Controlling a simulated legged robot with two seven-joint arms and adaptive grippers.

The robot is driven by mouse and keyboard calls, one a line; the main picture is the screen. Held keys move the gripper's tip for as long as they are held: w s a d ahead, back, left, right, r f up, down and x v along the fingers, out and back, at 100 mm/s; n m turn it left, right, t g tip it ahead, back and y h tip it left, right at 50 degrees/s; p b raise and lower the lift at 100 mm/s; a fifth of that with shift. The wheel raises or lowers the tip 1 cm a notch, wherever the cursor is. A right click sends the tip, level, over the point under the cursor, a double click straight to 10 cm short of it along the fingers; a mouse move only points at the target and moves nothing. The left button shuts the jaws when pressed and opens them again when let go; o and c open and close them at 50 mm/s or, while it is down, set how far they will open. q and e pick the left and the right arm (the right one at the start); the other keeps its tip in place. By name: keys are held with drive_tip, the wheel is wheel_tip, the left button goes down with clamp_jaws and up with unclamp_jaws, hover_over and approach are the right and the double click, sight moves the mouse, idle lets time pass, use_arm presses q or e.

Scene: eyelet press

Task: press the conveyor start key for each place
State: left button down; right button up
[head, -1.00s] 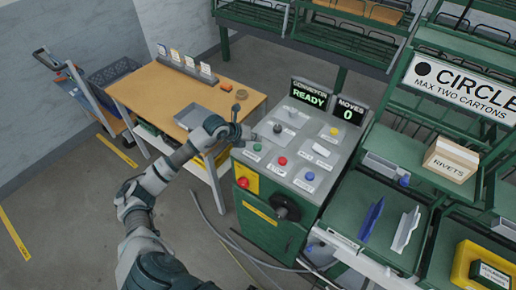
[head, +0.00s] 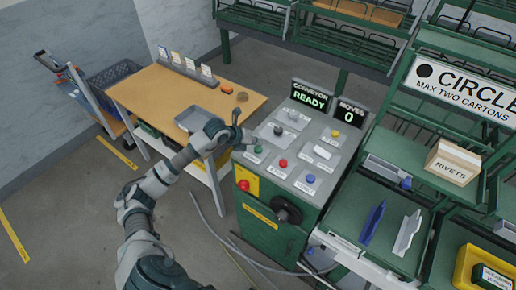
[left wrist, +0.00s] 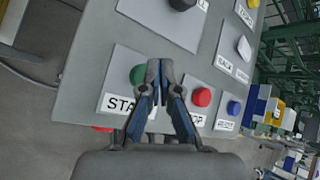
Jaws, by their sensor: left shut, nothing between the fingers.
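The grey sloped console (head: 325,131) carries several coloured keys. The green key (head: 258,149) is at its left edge; in the left wrist view it (left wrist: 137,75) has a label reading "STA", the rest hidden by my fingers. My left gripper (head: 247,140) is shut and empty, its tips just beside the green key. In the left wrist view its fingertips (left wrist: 160,68) overlap the key's right side; I cannot tell whether they touch it. The conveyor display (head: 310,95) reads READY and the moves display (head: 349,112) reads 0. My right gripper is not in view.
Near the green key are a red key (head: 283,163), a blue key (head: 310,179) and a black knob (head: 278,129). A wooden table (head: 150,84) with a grey tray (head: 190,118) stands left. Green racks with a rivets carton (head: 452,162) stand right.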

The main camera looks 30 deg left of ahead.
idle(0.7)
use_arm(q)
drive_tip(key=shift+d+f, duration=0.1)
drive_tip(key=shift+f, duration=0.25)
